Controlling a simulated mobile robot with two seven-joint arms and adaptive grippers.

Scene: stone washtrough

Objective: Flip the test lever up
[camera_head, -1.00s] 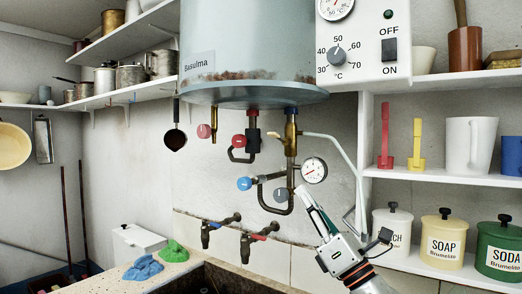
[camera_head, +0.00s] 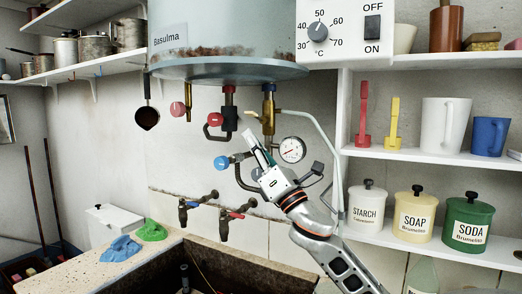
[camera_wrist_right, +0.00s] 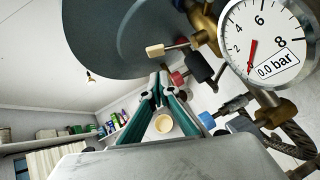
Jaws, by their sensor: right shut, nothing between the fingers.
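A short lever with a pale beige paddle end (camera_head: 251,113), which looks like the test lever, sticks out to the left from the brass valve (camera_head: 269,104) under the boiler. In the right wrist view the paddle (camera_wrist_right: 155,51) lies about level, its stem running to brass on the right. My right gripper (camera_head: 249,135) is shut and empty, pointing up just below the paddle. In the wrist view its fingertips (camera_wrist_right: 158,80) are under the paddle; I cannot tell whether they touch. My left gripper is not in view.
A pressure gauge (camera_head: 292,149) is right of my gripper and reads near zero in the wrist view (camera_wrist_right: 262,50). A blue knob (camera_head: 221,162) and red knob (camera_head: 214,119) are close on the left. The boiler (camera_head: 229,66) hangs above; the stone trough (camera_head: 172,246) is below.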

